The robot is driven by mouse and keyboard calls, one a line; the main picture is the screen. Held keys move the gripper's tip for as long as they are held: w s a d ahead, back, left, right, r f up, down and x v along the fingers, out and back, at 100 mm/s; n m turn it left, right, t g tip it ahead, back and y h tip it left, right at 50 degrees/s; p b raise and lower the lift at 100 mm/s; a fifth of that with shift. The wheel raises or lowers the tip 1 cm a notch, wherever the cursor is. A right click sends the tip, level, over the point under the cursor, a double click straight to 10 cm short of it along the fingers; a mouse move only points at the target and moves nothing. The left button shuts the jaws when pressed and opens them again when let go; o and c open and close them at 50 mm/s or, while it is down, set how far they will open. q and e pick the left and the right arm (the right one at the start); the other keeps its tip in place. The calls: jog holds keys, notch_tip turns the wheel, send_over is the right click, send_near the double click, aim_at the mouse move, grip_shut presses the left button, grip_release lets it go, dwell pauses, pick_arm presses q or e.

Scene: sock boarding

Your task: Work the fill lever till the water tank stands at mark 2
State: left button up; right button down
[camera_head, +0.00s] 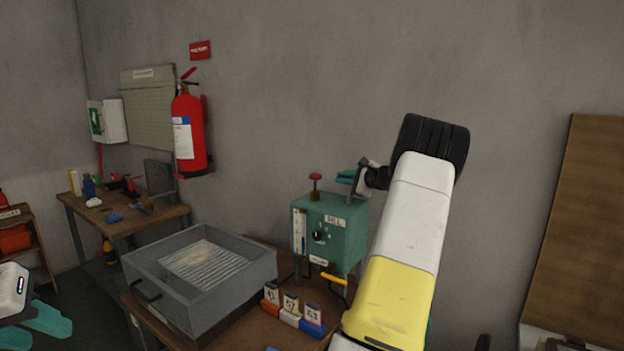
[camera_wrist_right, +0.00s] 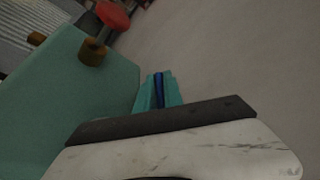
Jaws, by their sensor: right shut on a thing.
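The green tank unit (camera_head: 333,222) stands on the bench below the wall, with a label reading like FILL. A pale upright gauge strip (camera_head: 299,232) is on its front left; its marks and level are too small to read. My right gripper (camera_head: 346,177) is above the unit's top right, its teal fingers shut on a narrow dark blue handle, apparently the fill lever (camera_wrist_right: 158,90). The lever is mostly hidden by the fingers. My left gripper (camera_head: 36,326) is at the lower left, fingers apart and empty, far from the unit.
A red knob (camera_head: 315,178) rises from the unit's top, left of my right gripper. A yellow handle (camera_head: 334,279) juts below. A grey open box (camera_head: 160,300) and several numbered blocks (camera_head: 290,306) are on the bench. My right arm covers the space to the right.

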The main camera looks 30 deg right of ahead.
jog(key=shift+s+a+n+g+y, duration=0.2)
jog(key=shift+n+y, duration=0.35)
jog(key=shift+y, duration=0.2)
jog(key=shift+s+a+n+g+y, duration=0.1)
jog(key=shift+a+n+g+y, duration=0.1)
jog(key=shift+n+y, duration=0.4)
jog(key=shift+s+a+n+g+y, duration=0.2)
jog(key=shift+n+y, duration=0.25)
jog(key=shift+y, duration=0.4)
jog(key=c, duration=1.7)
grip_release()
jog(key=shift+c, duration=0.2)
jog(key=v, duration=0.7)
jog(key=shift+s+d+r, duration=0.15)
jog(key=shift+s, duration=0.2)
